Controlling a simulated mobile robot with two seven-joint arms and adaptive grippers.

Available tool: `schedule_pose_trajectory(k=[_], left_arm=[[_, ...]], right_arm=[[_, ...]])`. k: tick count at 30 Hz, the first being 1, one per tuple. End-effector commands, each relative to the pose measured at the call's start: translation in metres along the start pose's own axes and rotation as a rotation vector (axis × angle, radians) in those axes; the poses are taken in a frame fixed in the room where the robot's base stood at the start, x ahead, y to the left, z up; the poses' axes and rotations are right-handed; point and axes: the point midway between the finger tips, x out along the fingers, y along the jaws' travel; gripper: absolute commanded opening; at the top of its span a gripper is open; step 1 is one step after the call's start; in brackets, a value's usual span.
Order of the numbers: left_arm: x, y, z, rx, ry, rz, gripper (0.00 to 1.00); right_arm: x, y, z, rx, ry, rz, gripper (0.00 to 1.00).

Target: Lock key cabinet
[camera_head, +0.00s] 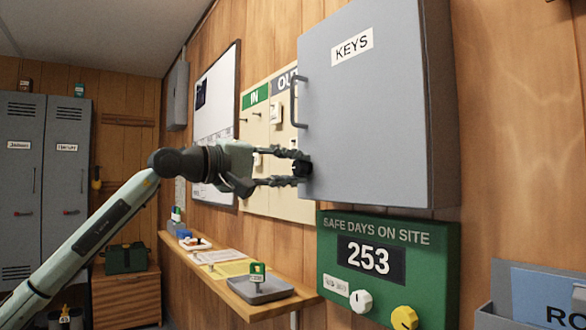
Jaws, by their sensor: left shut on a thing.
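The grey key cabinet (385,125) hangs on the wood-panelled wall, with a "KEYS" label (352,46) on its front. Its door looks closed. A bar handle (294,101) sits at the left edge of the door. Below the handle is a small dark lock knob (304,168). My left gripper (298,168) reaches in from the left and is shut on the lock knob, one finger above it and one below. The fingers partly hide the knob, so I cannot tell how it is turned. My right gripper is not in view.
A green "SAFE DAYS ON SITE" board (376,262) with two knobs hangs just below the cabinet. A wooden shelf (232,284) with a grey tray (262,291) runs below my arm. An IN/OUT board (272,190) is behind the gripper. Grey lockers (42,170) stand far left.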

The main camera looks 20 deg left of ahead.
Motion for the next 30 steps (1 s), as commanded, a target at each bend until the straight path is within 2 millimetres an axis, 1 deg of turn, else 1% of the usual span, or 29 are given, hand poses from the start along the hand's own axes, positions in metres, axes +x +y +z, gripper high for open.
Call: schedule_pose_trajectory(k=[8,9,13,14,23,26,29,30], left_arm=[[0.000,0.000,0.000,0.003,0.001,0.000,0.00],[0.000,0.000,0.000,0.003,0.001,0.000,0.30],[0.000,0.000,0.000,0.002,0.001,0.000,0.46],[0.000,0.000,0.000,0.002,0.001,0.000,0.49],[-0.002,0.000,0.000,0.001,0.001,0.000,0.49],[-0.009,0.000,-0.001,0.001,0.003,0.000,0.49],[-0.025,-0.001,-0.001,0.002,0.003,-0.002,0.49],[-0.034,-0.001,-0.002,0.002,0.004,-0.002,0.49]], right_arm=[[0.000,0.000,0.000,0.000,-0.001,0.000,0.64],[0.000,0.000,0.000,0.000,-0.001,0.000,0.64],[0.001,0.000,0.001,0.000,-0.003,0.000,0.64],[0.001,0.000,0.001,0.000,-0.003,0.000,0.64],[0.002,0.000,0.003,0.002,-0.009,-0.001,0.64],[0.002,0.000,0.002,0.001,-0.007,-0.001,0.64],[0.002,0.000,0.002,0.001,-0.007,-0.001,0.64],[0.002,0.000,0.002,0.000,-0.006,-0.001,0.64]])
